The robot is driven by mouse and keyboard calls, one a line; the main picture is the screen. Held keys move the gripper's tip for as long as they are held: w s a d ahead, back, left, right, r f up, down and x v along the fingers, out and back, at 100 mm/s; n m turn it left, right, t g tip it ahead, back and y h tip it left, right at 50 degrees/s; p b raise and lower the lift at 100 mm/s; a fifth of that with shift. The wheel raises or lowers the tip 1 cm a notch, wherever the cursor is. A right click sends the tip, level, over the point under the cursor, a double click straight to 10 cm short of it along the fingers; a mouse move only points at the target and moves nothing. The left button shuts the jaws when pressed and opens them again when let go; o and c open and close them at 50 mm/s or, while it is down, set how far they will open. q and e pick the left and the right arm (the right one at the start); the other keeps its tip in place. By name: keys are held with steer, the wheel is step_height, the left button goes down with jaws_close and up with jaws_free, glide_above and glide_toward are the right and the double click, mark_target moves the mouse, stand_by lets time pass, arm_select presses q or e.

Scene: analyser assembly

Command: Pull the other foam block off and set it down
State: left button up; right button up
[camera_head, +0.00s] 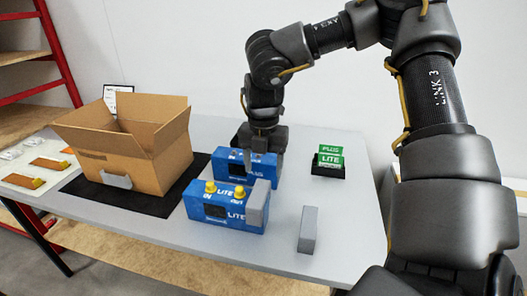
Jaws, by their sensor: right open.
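A blue analyser marked LITE (220,212), with yellow fittings on top, lies on the grey table. A grey foam block (258,203) caps its right end. Another grey foam block (308,230) lies loose on the table to the right. A second blue analyser (262,172) lies just behind the first. My right gripper (263,160) is open and low over this rear analyser, with its fingers down near the body. The fingers partly hide it, and I cannot tell whether they touch it. My left gripper is not in view.
Small parts lie on a white surface (22,178) at far left.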

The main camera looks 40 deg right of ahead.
mark_target(264, 181)
step_height(264, 181, down, 5)
steer(key=shift+r, duration=0.1)
steer(key=shift+f, duration=0.5)
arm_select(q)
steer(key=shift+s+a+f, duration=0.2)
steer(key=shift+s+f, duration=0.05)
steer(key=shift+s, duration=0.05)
arm_select(e)
steer(key=c, duration=0.9)
steer(key=shift+c, duration=0.9)
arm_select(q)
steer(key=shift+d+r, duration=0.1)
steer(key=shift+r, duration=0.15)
arm_select(e)
steer(key=shift+r, duration=0.5)
